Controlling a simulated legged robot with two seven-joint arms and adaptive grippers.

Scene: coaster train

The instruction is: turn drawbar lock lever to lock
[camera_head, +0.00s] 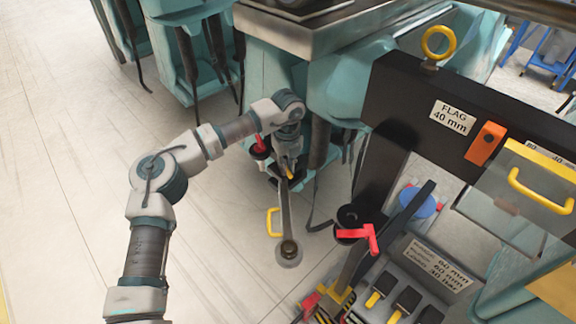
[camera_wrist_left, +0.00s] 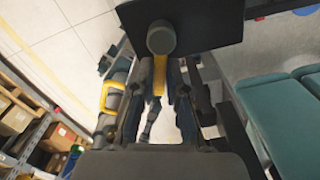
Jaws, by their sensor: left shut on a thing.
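My left gripper (camera_head: 288,168) is pointed downward, shut on a yellow piece (camera_head: 290,174) at the upper end of a grey bar. In the left wrist view the yellow piece (camera_wrist_left: 159,76) shows between the two fingers, beside a round grey knob (camera_wrist_left: 161,38). The grey bar (camera_head: 287,212) runs down the head view to a round eye (camera_head: 288,252). I take the yellow piece for the lock lever; the gripper hides much of it, so its turn position cannot be told. My right gripper is in neither view.
A yellow loop handle (camera_head: 272,222) stands left of the bar. A red lever (camera_head: 259,144) is close left of my gripper, another red lever (camera_head: 358,236) is to the right. A black frame with a "FLAG 40 mm" label (camera_head: 452,117) fills the right. Open floor (camera_head: 60,130) lies left.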

